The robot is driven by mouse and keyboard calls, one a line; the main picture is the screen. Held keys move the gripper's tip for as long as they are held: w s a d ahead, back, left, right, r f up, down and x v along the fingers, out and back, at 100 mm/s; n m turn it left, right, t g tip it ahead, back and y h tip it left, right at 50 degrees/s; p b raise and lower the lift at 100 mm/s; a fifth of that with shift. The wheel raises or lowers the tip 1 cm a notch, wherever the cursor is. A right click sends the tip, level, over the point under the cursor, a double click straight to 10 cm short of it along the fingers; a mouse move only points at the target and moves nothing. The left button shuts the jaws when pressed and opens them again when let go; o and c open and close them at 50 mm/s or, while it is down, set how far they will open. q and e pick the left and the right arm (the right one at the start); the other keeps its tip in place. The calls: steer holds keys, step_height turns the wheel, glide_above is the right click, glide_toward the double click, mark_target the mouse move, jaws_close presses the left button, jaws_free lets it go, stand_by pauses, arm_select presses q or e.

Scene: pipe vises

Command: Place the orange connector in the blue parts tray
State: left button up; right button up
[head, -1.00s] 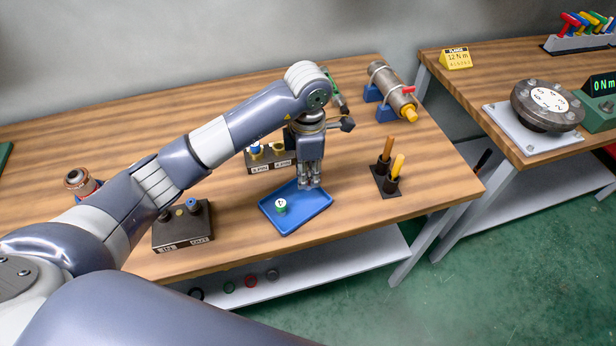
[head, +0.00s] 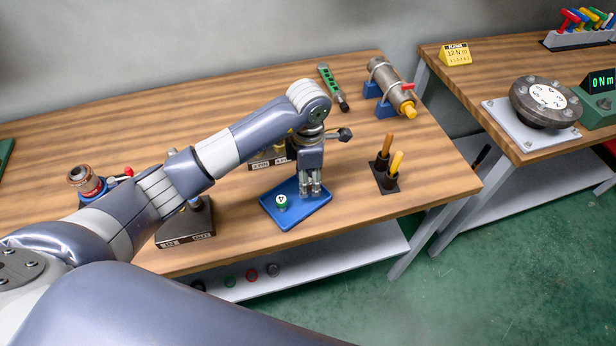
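The blue parts tray (head: 303,211) lies near the front edge of the wooden bench. A small green part with a white marked top (head: 281,202) sits in its left half. My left gripper (head: 311,194) points straight down over the right part of the tray, its fingertips low, close to the tray floor. Its two fingers are close together; I cannot tell whether anything is between them. I do not make out an orange connector; it may be hidden by the fingers or arm. My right gripper is not in view.
A black holder with orange and yellow handles (head: 387,173) stands right of the tray. A dark labelled block (head: 186,232) stands left, partly behind my arm; another block (head: 262,163) is behind the gripper. A pipe on blue supports (head: 390,85) and a green tool (head: 329,81) lie farther back.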

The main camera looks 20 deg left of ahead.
arm_select(q)
steer(key=shift+r+p, duration=0.3)
step_height(320, 180, up, 12)
steer(key=b, duration=0.3)
steer(key=shift+s+f, duration=0.1)
steer(key=shift+f, duration=0.1)
stand_by(0.3)
